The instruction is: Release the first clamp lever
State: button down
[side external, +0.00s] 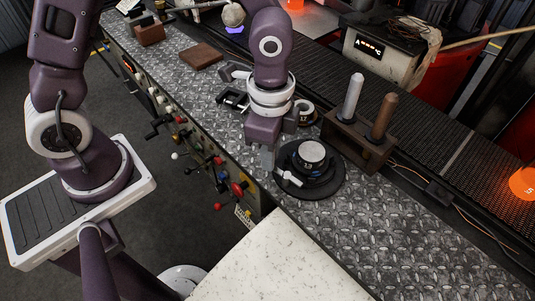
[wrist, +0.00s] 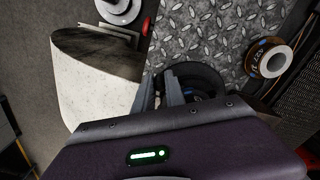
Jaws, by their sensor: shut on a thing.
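The round mould (side external: 311,155) has a pale top and a dark body with rings. It sits on a black round base (side external: 325,190) on the metal bench. A pale clamp lever (side external: 288,178) sticks out at its front left side. My gripper (side external: 268,160) points down at the mould's left side, close to the lever. In the wrist view my gripper (wrist: 161,88) has its two fingers close together beside the dark base (wrist: 205,72). It is shut on what seems to be a clamp lever; the grip itself is mostly hidden.
A wooden rack (side external: 345,143) with two upright handles stands just right of the mould. A tape-like roll (side external: 305,112) lies behind. A brown block (side external: 201,56) lies farther back. Levers with red knobs (side external: 238,189) line the bench's front edge. Front right bench is clear.

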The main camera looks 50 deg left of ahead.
jog(key=shift+w+m, duration=0.25)
jog(key=shift+m, duration=0.35)
jog(key=c, duration=1.4)
grip_release()
notch_tip(320, 180, up, 7)
jog(key=shift+r, duration=0.1)
